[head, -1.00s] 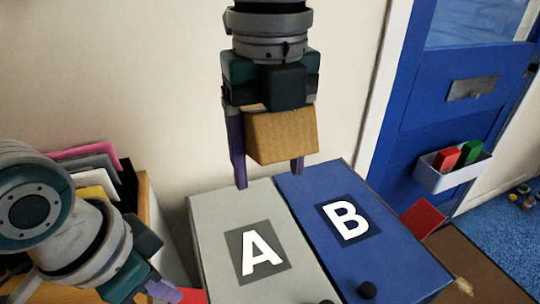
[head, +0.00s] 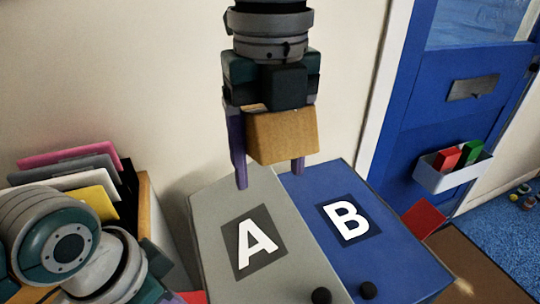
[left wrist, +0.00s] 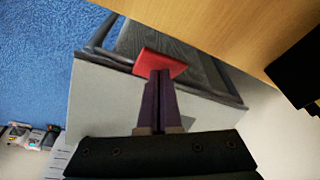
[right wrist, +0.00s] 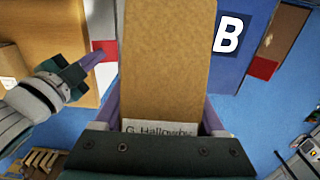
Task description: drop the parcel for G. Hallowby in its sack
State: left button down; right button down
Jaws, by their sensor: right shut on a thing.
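My right gripper (head: 270,178) is shut on a brown cardboard parcel (head: 283,137) and holds it above the far end of two lidded boxes. In the right wrist view the parcel (right wrist: 166,60) carries a white label reading "G. Hallowby" (right wrist: 160,128). The grey lid A (head: 212,220) is on the left and looks slightly tilted up. The blue lid B (head: 308,187) lies flat beside it. Each has a black knob. No sack interior shows in the head view. My left gripper's fingers (left wrist: 159,75) are together against a red tab (left wrist: 160,63); its fingertips are hidden in the head view.
A wooden rack with coloured folders (head: 70,160) stands at the left, by my left arm. A blue door (head: 460,120) with a white bin (head: 455,175) holding red and green items is at the right. A brown mat (head: 480,275) lies on blue carpet.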

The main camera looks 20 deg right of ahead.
pick_arm(q)
jog(key=shift+a+x, duration=0.15)
jog(key=shift+x, duration=0.7)
jog(key=shift+a+x, duration=0.2)
jog(key=shift+x, duration=0.6)
jog(key=shift+s+f, duration=0.1)
jog(key=shift+s, duration=0.15)
pick_arm(e)
jog(key=shift+f, duration=5.95)
grip_release()
jog(key=shift+r, duration=7)
